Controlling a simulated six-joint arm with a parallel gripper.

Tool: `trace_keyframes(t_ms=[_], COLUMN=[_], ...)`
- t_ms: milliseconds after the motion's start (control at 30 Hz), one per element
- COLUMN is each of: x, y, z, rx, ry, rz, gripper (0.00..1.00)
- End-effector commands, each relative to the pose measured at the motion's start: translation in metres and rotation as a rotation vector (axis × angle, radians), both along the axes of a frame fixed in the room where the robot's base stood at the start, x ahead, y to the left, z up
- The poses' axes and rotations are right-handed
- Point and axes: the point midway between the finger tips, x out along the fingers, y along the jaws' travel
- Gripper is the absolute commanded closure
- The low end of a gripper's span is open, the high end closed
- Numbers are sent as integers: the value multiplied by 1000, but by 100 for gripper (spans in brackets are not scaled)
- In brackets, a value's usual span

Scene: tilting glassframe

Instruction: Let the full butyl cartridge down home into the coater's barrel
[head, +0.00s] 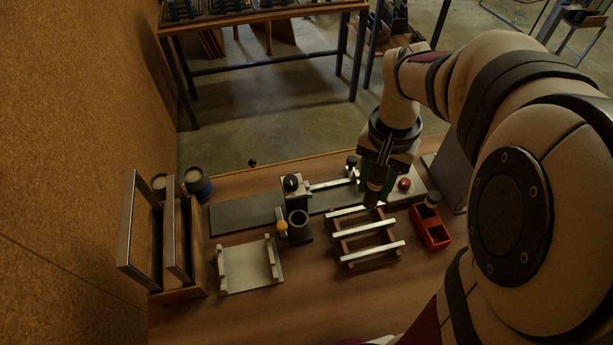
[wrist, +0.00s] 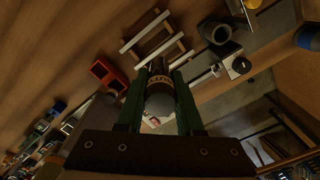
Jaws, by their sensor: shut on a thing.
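My gripper (head: 378,178) has dark green fingers and is shut on a dark butyl cartridge with a yellow-lettered band (head: 374,186). The cartridge hangs nearly upright above the back of the slatted rack, to the right of the coater. In the wrist view the cartridge (wrist: 159,98) sits between both green fingers (wrist: 159,84), its rounded grey end towards the camera. The coater's barrel (head: 299,222) is a dark upright cup with an open mouth, apart from the cartridge. It also shows in the wrist view (wrist: 218,32). The inside of the barrel is too dark to make out.
A wooden rack with white slats (head: 372,251) stands below my gripper. A red bin (head: 433,235) and a red button (head: 404,184) are to the right. A pale cradle (head: 250,268), upright frames (head: 134,235) and cans (head: 197,185) are left. The front of the bench is clear.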

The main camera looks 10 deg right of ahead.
Motion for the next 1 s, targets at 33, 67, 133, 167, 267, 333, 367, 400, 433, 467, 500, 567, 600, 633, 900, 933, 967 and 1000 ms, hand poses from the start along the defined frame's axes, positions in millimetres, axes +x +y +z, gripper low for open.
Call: trace_keyframes(t_ms=[33,67,133,167,267,333,367,400,433,467,500,567,600,633,900,933,967,1000], x=[3,3,7,9,22,32,36,42,45,48,52,56,57,58,58,58,58,58], y=[10,15,26,31,58,77,85,95,102,107,114,120,123,124,124,124,124,123], z=[3,3,1,-2,-20,-34,-39,-46,-50,-54,-59,-63,-66,-71,-106,-106,-106,-106], rx=[-1,-1,0,1,1,0,0,1,0,1,-1,0,0,0,0,0,0,0], ry=[-2,-2,0,2,6,4,4,4,3,4,2,1,1,1,-1,-1,-1,-1], rz=[45,63,91,96,102,101,100,98,98,95,94,92,91,91,87,87,87,87], gripper=[100,100,100,100,100,100,100,100,100,100,100,100,100,100,100,100,100,100])
